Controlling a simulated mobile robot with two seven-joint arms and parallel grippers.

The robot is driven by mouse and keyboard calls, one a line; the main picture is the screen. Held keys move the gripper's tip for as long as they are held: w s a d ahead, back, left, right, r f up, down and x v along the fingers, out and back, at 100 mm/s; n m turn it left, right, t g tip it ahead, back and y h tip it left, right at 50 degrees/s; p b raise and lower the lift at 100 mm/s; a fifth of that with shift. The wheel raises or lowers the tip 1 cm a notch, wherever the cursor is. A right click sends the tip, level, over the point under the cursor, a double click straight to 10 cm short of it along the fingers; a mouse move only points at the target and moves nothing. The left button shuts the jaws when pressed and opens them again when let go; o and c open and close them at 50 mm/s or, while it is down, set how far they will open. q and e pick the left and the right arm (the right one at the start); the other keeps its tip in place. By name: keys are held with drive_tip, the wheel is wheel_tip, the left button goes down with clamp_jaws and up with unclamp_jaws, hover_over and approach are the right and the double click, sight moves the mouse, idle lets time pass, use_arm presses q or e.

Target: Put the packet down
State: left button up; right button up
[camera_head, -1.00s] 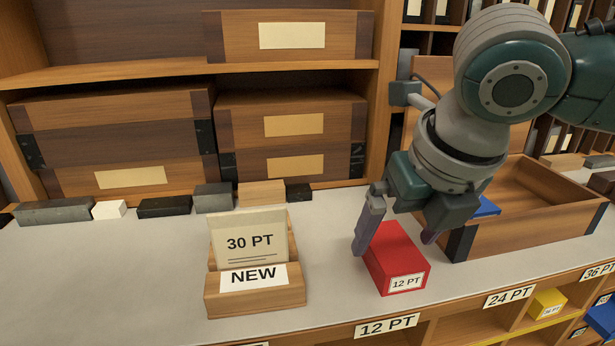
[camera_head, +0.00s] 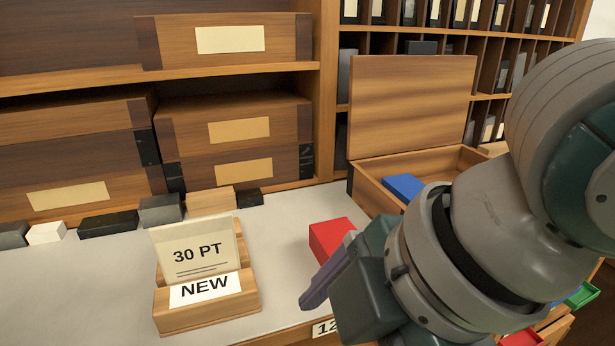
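The red packet (camera_head: 331,234) rests on the grey counter, right of the card holder. My arm covers its front and right side, so its label is hidden. My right gripper (camera_head: 326,282) is in front of the packet, on the near side. One purple finger shows clearly, pointing left and down; the other is hidden behind the gripper body. I cannot see whether the finger touches the packet. My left gripper is out of view.
A wooden holder (camera_head: 210,314) with a "30 PT" card (camera_head: 196,250) stands left of the packet. Behind my arm is an open wooden case (camera_head: 378,192) with a blue packet (camera_head: 403,187) inside. Several small blocks line the counter's back. Open drawers show at the lower right.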

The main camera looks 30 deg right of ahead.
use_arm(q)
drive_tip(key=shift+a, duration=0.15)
use_arm(e)
drive_tip(key=s+d+f+m+h, duration=0.1)
drive_tip(key=s+d+f+m, duration=0.1)
drive_tip(key=s+m, duration=0.2)
drive_tip(key=s+d+f+m+g+h, duration=0.1)
drive_tip(key=s+m, duration=0.3)
drive_tip(key=m, duration=0.4)
drive_tip(key=shift+s+d+f+m, duration=0.15)
drive_tip(key=shift+d+f+m, duration=0.25)
drive_tip(key=shift+d+f, duration=0.4)
